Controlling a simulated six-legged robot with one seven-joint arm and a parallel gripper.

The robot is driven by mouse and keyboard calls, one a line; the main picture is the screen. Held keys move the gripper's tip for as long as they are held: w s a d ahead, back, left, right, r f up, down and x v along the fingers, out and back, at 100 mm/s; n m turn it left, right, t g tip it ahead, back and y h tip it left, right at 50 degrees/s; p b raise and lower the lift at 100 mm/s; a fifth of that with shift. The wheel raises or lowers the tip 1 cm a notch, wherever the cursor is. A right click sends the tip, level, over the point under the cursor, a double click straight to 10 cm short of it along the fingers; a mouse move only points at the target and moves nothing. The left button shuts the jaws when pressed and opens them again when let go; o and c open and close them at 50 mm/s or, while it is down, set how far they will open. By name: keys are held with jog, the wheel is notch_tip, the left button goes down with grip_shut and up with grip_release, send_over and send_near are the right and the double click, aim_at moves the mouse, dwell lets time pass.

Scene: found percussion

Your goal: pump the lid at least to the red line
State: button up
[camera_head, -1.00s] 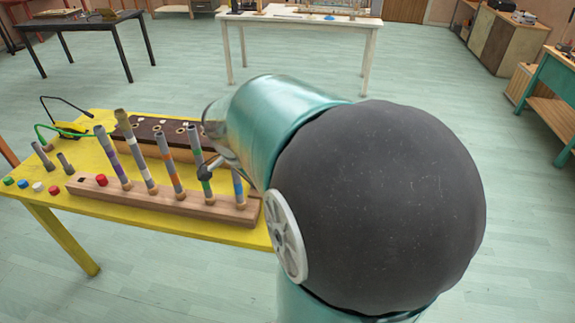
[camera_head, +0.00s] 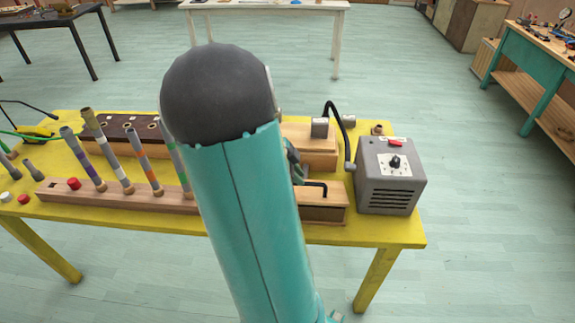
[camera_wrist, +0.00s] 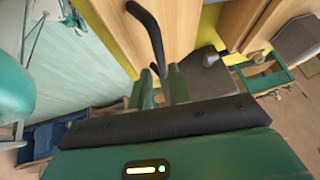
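A wooden box (camera_head: 322,213) stands at the table's front right, partly behind my arm. The wrist view shows a black handle (camera_wrist: 148,28) rising from a wooden top (camera_wrist: 108,28). My gripper (camera_wrist: 161,71) has its two green fingers a small gap apart. The handle's lower end shows at this gap; whether it lies between the fingers or beyond them I cannot tell. In the head view my gripper is mostly hidden behind my arm. No red line shows.
A grey box (camera_head: 384,188) with a black knob and red switch stands at the table's right end. A crank (camera_head: 340,125) and a second wooden box (camera_head: 309,140) are behind. Striped tubes (camera_head: 113,147) stand left on the yellow table (camera_head: 398,232).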

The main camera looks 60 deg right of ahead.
aim_at(306, 197)
jog(key=x, duration=0.5)
jog(key=shift+d+f, duration=0.15)
jog(key=shift+f, duration=0.25)
grip_shut()
jog(key=shift+s+a+f, duration=0.3)
jog(key=shift+a+f, duration=0.25)
jog(key=shift+f, duration=0.1)
jog(key=shift+a+f, duration=0.1)
jog(key=shift+s+a+f, duration=0.15)
jog(key=shift+a+f, duration=0.1)
jog(key=shift+f, duration=0.15)
jog(key=shift+a+f, duration=0.15)
jog(key=shift+f, duration=0.1)
jog(key=shift+s, duration=0.1)
